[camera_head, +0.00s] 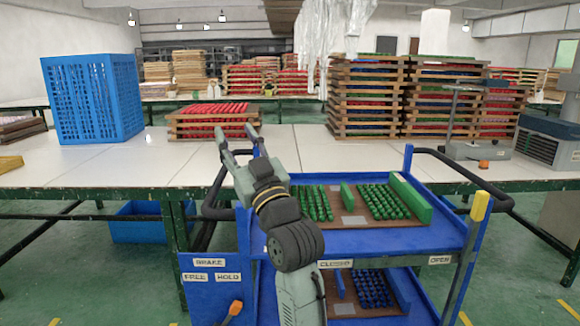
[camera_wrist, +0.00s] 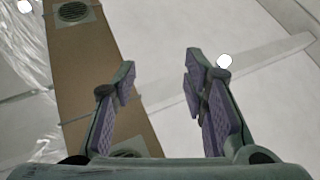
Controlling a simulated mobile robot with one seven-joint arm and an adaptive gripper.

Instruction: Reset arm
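My arm rises in front of the blue cart (camera_head: 345,238), bent, with my gripper (camera_head: 237,137) above the cart's left rear corner and close to the white table's front edge. The two fingers are spread apart with nothing between them. In the wrist view my gripper (camera_wrist: 160,78) also shows open and empty, with purple pads on the fingers. That view looks up at the ceiling and a brown beam (camera_wrist: 95,85) with round grilles. No task object is held.
The cart's upper shelf holds a brown tray (camera_head: 348,222) with rows of green pieces; a lower tray (camera_head: 345,308) holds blue ones. On the white table (camera_head: 290,165) stand a blue crate (camera_head: 93,98), a short tray stack (camera_head: 213,121) and tall tray stacks (camera_head: 365,98).

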